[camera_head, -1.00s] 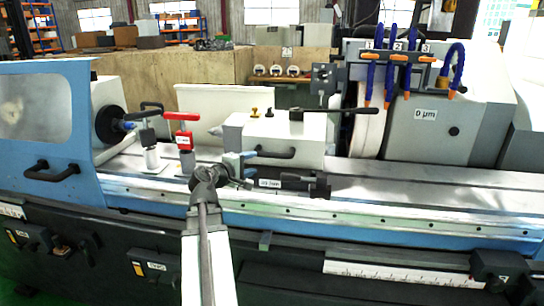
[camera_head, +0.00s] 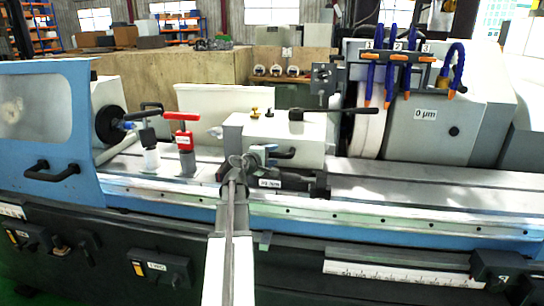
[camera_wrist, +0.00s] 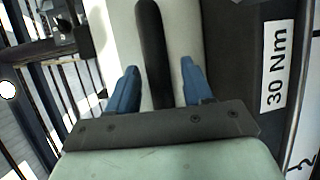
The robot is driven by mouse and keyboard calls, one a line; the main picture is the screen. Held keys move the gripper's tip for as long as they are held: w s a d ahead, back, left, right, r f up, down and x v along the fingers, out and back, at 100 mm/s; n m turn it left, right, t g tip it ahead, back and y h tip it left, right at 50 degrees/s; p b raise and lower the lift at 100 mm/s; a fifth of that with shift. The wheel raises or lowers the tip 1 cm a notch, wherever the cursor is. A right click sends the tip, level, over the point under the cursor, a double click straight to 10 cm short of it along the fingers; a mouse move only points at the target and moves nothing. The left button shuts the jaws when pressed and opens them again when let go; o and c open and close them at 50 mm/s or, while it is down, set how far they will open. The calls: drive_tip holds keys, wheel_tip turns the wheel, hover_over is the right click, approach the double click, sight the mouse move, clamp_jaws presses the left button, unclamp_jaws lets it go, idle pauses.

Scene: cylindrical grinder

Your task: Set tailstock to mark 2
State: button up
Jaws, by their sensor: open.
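The tailstock (camera_head: 250,130) is a white block on the machine bed, near the middle of the head view. A short black handle (camera_head: 284,153) sticks out from its front. My gripper (camera_head: 262,153) is at the front of the tailstock by this handle. In the wrist view its blue fingers (camera_wrist: 160,85) are open, one on each side of a black bar (camera_wrist: 153,40), with visible gaps. The bar looks like the handle. A "30 Nm" label (camera_wrist: 277,65) is right of the fingers. A partly cut-off mark like a 2 shows at the lower right edge.
Left of the tailstock stand a red-handled clamp (camera_head: 183,140) and a black-handled clamp (camera_head: 147,140). The grinding wheel (camera_head: 366,135) is to the right. A white scale (camera_head: 397,268) is on the front panel. A long black lever (camera_head: 320,112) tops the tailstock.

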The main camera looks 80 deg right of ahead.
drive_tip(key=shift+d, duration=0.15)
clamp_jaws()
idle(0.4)
